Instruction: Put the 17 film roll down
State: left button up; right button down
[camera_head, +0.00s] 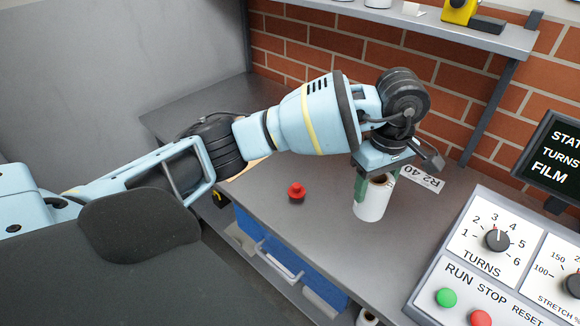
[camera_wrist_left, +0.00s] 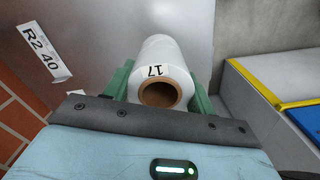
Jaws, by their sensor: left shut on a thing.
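The 17 film roll (camera_head: 372,203) is a white cylinder with a brown core. In the left wrist view the film roll (camera_wrist_left: 160,75) shows the number 17 on its near end. My left gripper (camera_head: 376,190) points down over the grey worktop (camera_head: 325,235) and is shut on the roll, which is upright. In the left wrist view the green fingers of my left gripper (camera_wrist_left: 160,88) are on both sides of the roll. I cannot tell whether the roll's lower end touches the worktop. My right gripper is not in view.
A red knob-like object (camera_head: 296,192) stands on the worktop left of the roll. An R2 40 label (camera_head: 421,179) lies behind it. A control panel (camera_head: 470,262) with dials and buttons is at the right. Blue bins (camera_head: 270,262) sit below the front edge. A shelf (camera_head: 440,30) runs above.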

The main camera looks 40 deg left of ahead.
pick_arm(q)
jog(key=shift+f, duration=4.95)
jog(key=shift+f, duration=0.15)
jog(key=o, duration=1.1)
notch_tip(320, 180, up, 12)
jog(key=shift+r, duration=0.15)
